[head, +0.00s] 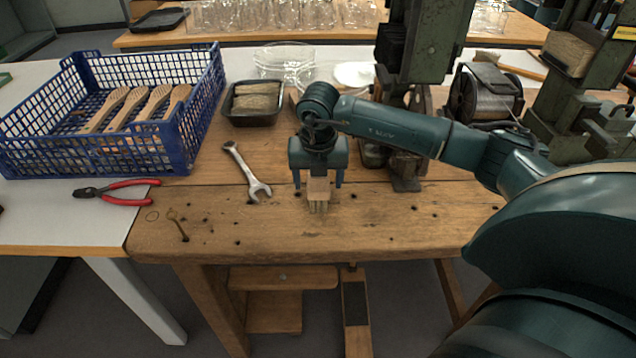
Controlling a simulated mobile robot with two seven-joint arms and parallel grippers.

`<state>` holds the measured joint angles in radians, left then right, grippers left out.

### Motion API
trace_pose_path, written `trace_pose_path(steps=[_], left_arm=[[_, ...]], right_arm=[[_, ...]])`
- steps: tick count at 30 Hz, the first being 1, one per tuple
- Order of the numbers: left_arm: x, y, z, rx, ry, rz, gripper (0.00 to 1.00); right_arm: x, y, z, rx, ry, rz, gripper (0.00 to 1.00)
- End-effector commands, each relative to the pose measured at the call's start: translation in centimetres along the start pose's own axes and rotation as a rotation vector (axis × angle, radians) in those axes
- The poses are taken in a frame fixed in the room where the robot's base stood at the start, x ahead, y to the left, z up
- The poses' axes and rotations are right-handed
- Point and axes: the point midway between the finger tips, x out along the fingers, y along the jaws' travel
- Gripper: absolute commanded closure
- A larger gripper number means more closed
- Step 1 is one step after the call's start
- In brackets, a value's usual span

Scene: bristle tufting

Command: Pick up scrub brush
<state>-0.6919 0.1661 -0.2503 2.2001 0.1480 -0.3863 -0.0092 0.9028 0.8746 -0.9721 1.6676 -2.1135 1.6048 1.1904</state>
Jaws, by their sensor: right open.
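The scrub brush (318,191) is a small light wooden block with pale bristles at its near end. It lies on the wooden workbench (400,229), near the front edge in the middle. My right gripper (318,182) is right over it, pointing down, with its two fingers apart on either side of the block. A small gap shows between the fingers and the wood. The far part of the brush is hidden under the gripper body. My left gripper is not in the view.
An open-ended wrench (246,172) lies left of the brush. Red-handled pliers (117,192), a blue crate (188,127) with several wooden brush bodies, and a black tray (254,117) are further left. A green machine (424,45) stands behind my right arm. The front right bench is clear.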

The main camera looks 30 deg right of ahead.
Motion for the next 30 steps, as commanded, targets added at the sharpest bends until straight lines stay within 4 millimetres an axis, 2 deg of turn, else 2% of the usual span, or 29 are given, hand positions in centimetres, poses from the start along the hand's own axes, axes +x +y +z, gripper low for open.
trace_pose_path(steps=[3, 30], left_arm=[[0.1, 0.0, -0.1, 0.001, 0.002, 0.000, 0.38], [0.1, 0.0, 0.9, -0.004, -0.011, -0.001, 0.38]], right_arm=[[0.6, 0.0, 0.0, -0.001, 0.000, 0.001, 0.33], [1.0, 0.0, -0.1, -0.001, 0.000, 0.001, 0.33]])
